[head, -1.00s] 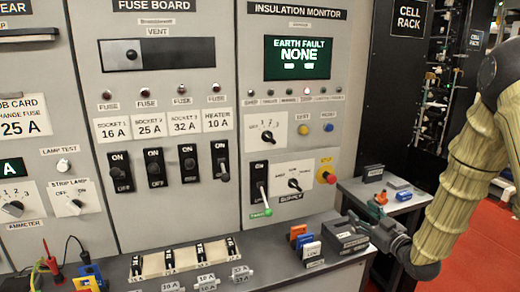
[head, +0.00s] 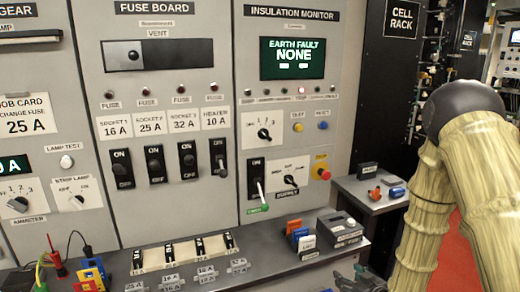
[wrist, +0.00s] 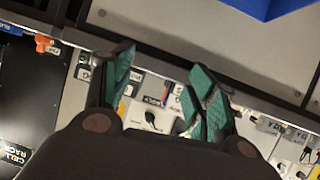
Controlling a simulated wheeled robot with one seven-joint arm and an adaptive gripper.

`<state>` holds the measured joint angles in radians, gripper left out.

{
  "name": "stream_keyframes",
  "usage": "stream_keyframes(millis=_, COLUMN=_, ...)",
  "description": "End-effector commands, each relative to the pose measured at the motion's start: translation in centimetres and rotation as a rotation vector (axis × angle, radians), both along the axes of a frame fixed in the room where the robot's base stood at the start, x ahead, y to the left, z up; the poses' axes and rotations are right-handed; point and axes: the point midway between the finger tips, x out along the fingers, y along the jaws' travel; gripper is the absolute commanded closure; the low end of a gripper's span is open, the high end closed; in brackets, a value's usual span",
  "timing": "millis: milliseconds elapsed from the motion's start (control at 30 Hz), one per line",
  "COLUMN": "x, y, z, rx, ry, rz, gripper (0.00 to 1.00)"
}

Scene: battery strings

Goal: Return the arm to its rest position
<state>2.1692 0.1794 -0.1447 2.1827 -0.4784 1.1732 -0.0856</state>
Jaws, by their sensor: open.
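My arm, in a pale yellow ribbed sleeve, (head: 440,210) fills the right side of the head view, bent at a dark grey joint. My gripper (head: 350,282) shows only in part at the bottom edge of the head view, in front of the bench. In the wrist view my gripper (wrist: 162,85) has its teal-padded fingers spread apart, with nothing held between them.
A grey box (head: 340,230) and coloured cards (head: 300,238) stand at the bench's right end. A side table (head: 355,187) holds an orange item (head: 374,193) and a blue item (head: 397,192). The panel (head: 220,60) rises behind the bench. Red floor shows at right.

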Motion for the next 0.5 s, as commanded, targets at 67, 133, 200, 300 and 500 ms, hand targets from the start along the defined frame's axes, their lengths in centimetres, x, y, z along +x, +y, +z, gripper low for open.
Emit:
stream_keyframes(millis=67, x=-2.9, y=0.8, z=-3.9, rx=0.003, ry=0.106, rz=-0.026, gripper=0.42)
stream_keyframes(millis=133, x=-5.6, y=1.3, z=-6.9, rx=0.005, ry=0.199, rz=-0.052, gripper=0.42)
stream_keyframes(millis=200, x=-8.5, y=1.8, z=-9.8, rx=0.004, ry=0.290, rz=-0.079, gripper=0.42)
stream_keyframes(millis=300, x=-12.9, y=2.6, z=-13.4, rx=0.004, ry=0.421, rz=-0.116, gripper=0.42)
stream_keyframes(millis=500, x=-22.9, y=3.9, z=-19.3, rx=-0.009, ry=0.683, rz=-0.191, gripper=0.42)
